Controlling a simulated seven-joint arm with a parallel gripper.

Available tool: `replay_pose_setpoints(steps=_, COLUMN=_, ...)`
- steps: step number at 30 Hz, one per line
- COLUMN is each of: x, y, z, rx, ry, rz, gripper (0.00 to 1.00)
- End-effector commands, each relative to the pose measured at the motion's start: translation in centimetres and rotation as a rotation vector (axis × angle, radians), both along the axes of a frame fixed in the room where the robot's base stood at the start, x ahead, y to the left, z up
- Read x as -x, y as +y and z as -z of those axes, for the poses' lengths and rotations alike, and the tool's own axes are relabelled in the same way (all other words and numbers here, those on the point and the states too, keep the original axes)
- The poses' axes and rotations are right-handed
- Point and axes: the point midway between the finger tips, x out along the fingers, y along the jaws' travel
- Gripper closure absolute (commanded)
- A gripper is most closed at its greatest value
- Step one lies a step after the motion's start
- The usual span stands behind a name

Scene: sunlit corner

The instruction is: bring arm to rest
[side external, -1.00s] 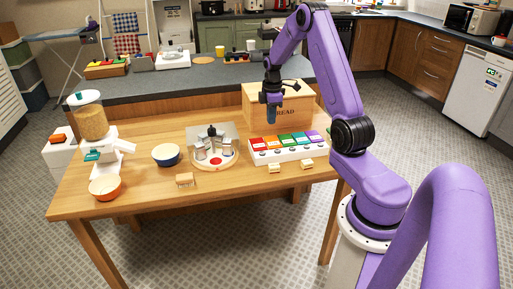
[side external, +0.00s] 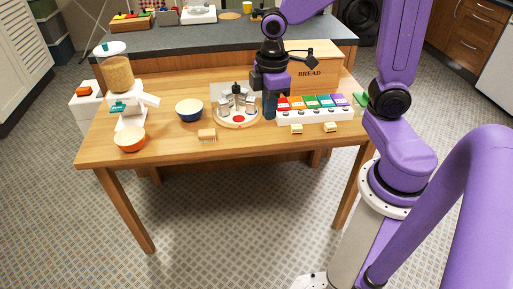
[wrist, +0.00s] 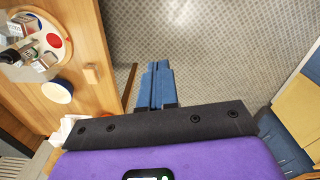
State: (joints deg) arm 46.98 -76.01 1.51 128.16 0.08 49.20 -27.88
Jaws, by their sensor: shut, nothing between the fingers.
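My gripper (side external: 270,112) hangs from the purple arm with its blue fingers downward. In the side view it appears between the round spice carousel (side external: 237,121) and the white rack with coloured tabs (side external: 315,116). In the wrist view the gripper (wrist: 157,72) shows its blue fingers together with nothing between them. There the fingers appear against the tiled floor, past the table edge. The height of the fingertips above the table is hard to tell.
The wooden table (side external: 175,146) holds a blue bowl (side external: 189,110), an orange bowl (side external: 130,139), a grain dispenser (side external: 118,74), a bread box (side external: 318,70) and small wooden pieces (side external: 207,134). A grey counter (side external: 205,42) stands behind. Floor (side external: 230,215) in front is open.

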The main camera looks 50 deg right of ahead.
Motion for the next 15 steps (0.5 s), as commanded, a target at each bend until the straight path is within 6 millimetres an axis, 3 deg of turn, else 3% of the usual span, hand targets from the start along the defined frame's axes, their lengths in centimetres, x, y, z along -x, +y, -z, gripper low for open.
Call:
replay_pose_setpoints(steps=3, x=3.9, y=1.8, z=-0.6, rx=-0.005, ry=-0.003, rz=-0.035, gripper=1.00)
replay_pose_setpoints(steps=9, x=10.1, y=2.9, z=-1.1, rx=-0.011, ry=-0.002, rz=-0.074, gripper=1.00)
replay_pose_setpoints(steps=15, x=14.3, y=2.6, z=-1.1, rx=-0.015, ry=0.000, rz=-0.098, gripper=1.00)
